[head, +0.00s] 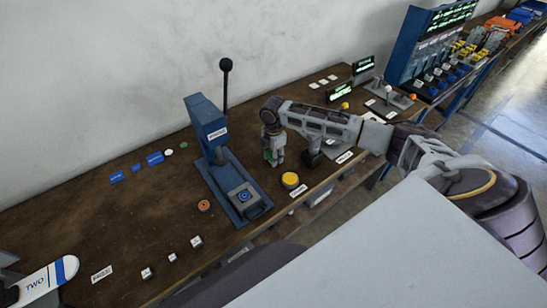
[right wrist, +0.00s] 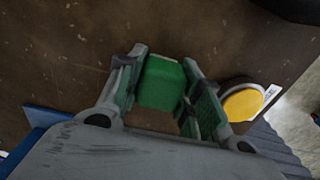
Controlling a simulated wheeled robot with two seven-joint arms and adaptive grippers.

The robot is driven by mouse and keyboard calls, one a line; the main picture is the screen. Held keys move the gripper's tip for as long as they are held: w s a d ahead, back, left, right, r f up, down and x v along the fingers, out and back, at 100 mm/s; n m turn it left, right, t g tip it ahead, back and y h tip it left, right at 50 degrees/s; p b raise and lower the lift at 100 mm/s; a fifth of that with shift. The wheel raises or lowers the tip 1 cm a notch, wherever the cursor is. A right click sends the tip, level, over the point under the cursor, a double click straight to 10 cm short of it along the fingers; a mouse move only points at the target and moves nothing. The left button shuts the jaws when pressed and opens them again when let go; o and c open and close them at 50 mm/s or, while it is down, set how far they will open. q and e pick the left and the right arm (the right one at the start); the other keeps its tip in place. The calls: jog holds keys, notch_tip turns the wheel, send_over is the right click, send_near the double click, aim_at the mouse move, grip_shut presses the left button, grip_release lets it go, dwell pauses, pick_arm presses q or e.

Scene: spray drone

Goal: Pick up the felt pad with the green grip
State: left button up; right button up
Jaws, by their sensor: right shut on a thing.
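The green grip (right wrist: 161,82) shows as a green block between the two fingers of my right gripper (right wrist: 163,92) in the right wrist view. In the head view my right gripper (head: 273,155) points down over the brown bench, just right of the blue press, and a bit of green shows between its fingers. The gripper is shut on the green grip. The felt under the grip is hidden, so I cannot tell whether it touches the bench. My left gripper cannot be made out.
A blue lever press (head: 208,130) stands close left of the right gripper. A yellow round object (head: 290,181) sits in front, also in the right wrist view (right wrist: 242,103). An orange disc (head: 204,205) and small blue pieces (head: 154,158) lie left. A white "TWO" piece (head: 42,283) is lower left.

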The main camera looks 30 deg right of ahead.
jog(key=shift+c, duration=0.8)
jog(key=shift+r, duration=0.2)
notch_tip(320, 180, up, 10)
jog(key=shift+f+b, duration=0.15)
jog(key=shift+b, duration=0.25)
jog(key=o, duration=0.4)
jog(key=shift+c, duration=1.4)
